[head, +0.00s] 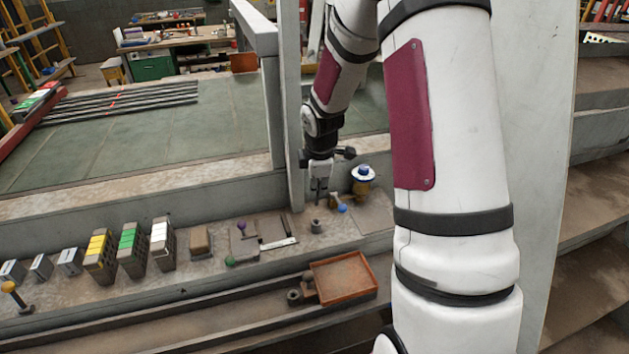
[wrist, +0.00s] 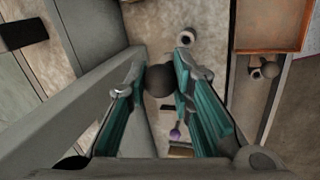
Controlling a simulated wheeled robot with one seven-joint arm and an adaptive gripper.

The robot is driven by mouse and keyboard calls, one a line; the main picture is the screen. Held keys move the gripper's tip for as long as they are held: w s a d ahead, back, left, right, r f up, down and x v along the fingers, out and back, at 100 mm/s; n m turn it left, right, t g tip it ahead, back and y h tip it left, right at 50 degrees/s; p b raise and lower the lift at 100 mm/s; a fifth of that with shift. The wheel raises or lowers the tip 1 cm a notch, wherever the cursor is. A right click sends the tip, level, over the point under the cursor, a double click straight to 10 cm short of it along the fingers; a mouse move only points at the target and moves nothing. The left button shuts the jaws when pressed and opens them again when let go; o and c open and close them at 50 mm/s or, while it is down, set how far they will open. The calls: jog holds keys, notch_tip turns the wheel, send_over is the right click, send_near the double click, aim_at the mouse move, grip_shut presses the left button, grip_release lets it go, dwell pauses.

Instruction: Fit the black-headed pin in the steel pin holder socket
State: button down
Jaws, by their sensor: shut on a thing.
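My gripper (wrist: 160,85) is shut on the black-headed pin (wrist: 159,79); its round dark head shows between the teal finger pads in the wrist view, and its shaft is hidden. In the head view my gripper (head: 319,197) hangs downward above the work ledge, where the pin cannot be made out. The steel pin holder (head: 316,227), a short grey cylinder, stands on the ledge just below my gripper. In the wrist view the holder (wrist: 187,37) shows a dark round opening, beyond the fingertips and apart from the pin head.
A grey upright post (head: 289,120) stands close left of my gripper. Purple-headed (head: 241,226) and green-headed (head: 230,261) pins lie left. An orange tray (head: 343,291) sits in front.

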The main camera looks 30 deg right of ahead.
aim_at(317, 201)
jog(key=shift+s+a+b+x, duration=0.15)
jog(key=shift+b+x, duration=0.3)
jog(key=shift+x, duration=0.4)
jog(key=shift+s+a+b+x, duration=0.1)
jog(key=shift+s+b+x, duration=0.1)
jog(key=shift+b+x, duration=0.5)
jog(key=shift+s+a+b+x, duration=0.15)
jog(key=shift+b+x, duration=0.1)
jog(key=shift+x, duration=0.75)
jog(key=shift+s, duration=0.1)
jog(key=shift+f+p, duration=0.35)
jog(key=shift+f, duration=0.1)
jog(key=shift+f+b, duration=0.8)
jog(key=shift+f, duration=1.2)
jog(key=c, duration=1.3)
grip_release()
jog(key=v, duration=1.2)
jog(key=shift+s, duration=0.15)
jog(key=shift+a, duration=0.1)
